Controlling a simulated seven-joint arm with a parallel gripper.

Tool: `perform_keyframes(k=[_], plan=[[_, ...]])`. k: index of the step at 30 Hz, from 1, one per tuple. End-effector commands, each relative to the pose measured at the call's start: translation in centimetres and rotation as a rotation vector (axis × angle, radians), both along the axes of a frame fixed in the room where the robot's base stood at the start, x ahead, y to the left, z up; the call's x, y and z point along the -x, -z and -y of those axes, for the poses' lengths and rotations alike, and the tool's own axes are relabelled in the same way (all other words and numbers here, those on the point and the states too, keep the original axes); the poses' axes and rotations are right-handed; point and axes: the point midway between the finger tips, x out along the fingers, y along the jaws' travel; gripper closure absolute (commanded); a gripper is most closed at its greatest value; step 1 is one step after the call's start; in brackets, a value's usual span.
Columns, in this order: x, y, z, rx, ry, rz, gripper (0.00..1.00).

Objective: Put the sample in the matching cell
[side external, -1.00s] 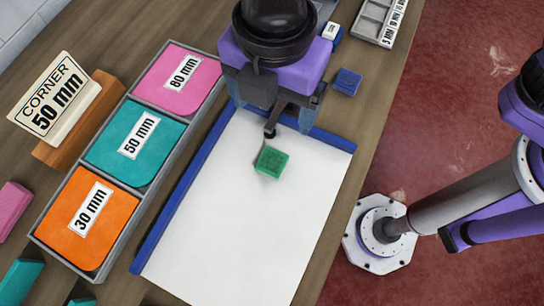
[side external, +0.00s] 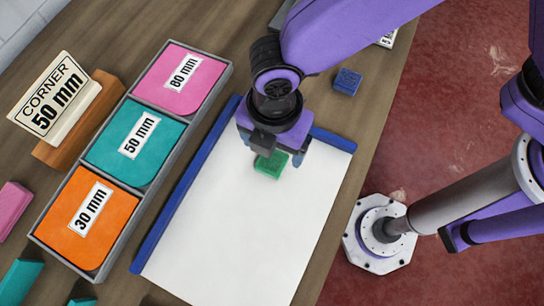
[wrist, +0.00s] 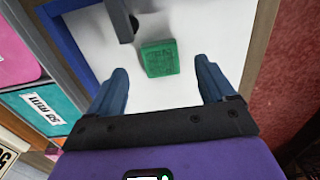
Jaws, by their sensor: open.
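The sample is a small green block (side external: 268,165), lying on the white board. My gripper (side external: 272,150) is above it and partly hides it in the side view. In the wrist view the block (wrist: 160,58) lies just ahead of my open, empty fingers (wrist: 162,78), roughly between their lines. A grey tray (side external: 150,188) at the left has three cells: pink (side external: 180,78) with a partly unclear "80 mm" label, teal (side external: 134,142) labelled "50 mm", and orange (side external: 89,216) labelled "30 mm". A sign (side external: 55,97) reads "CORNER 50 mm".
The white board (side external: 235,240) has blue edging (side external: 180,205) and is mostly clear. A blue block (side external: 347,81) sits beyond it. Pink (side external: 12,209) and teal (side external: 20,280) pieces lie at the left. A dark bar (wrist: 122,18) shows near the block in the wrist view.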

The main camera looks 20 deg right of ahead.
Motion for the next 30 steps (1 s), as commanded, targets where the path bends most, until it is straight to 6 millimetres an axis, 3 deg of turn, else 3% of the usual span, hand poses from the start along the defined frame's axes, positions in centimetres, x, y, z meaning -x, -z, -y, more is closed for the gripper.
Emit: perform_keyframes(k=[8,17,23,30], plan=[[-0.1,3.6,0.2,0.002,-0.001,-0.001,0.17],[-0.1,4.0,0.2,0.0,-0.001,0.0,0.17],[-0.1,4.0,0.2,0.0,0.0,0.0,0.77],[-0.1,4.0,0.2,0.0,0.0,0.0,0.82]])
